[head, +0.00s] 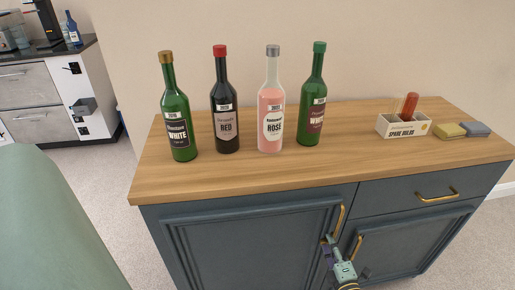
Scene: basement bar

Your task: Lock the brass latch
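My gripper (330,241) is at the front of the dark blue cabinet (250,240), at the bottom of the head view. Its fingertips are at the edge of the left door, just below and left of that door's upright brass handle (340,219). A small brass-coloured bit (323,242) shows beside the fingertips. I cannot tell whether it is the latch or whether the fingers touch it. The gripper covers much of the gap between the doors. The picture is too small to show whether the fingers are open or shut.
The right door has a brass handle (357,248), and the drawer above has another (437,196). Several wine bottles (271,115) stand on the wooden top (345,160). A small labelled box (403,127) and two sponges (449,130) lie at the right. A green rounded surface (60,225) fills the lower left.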

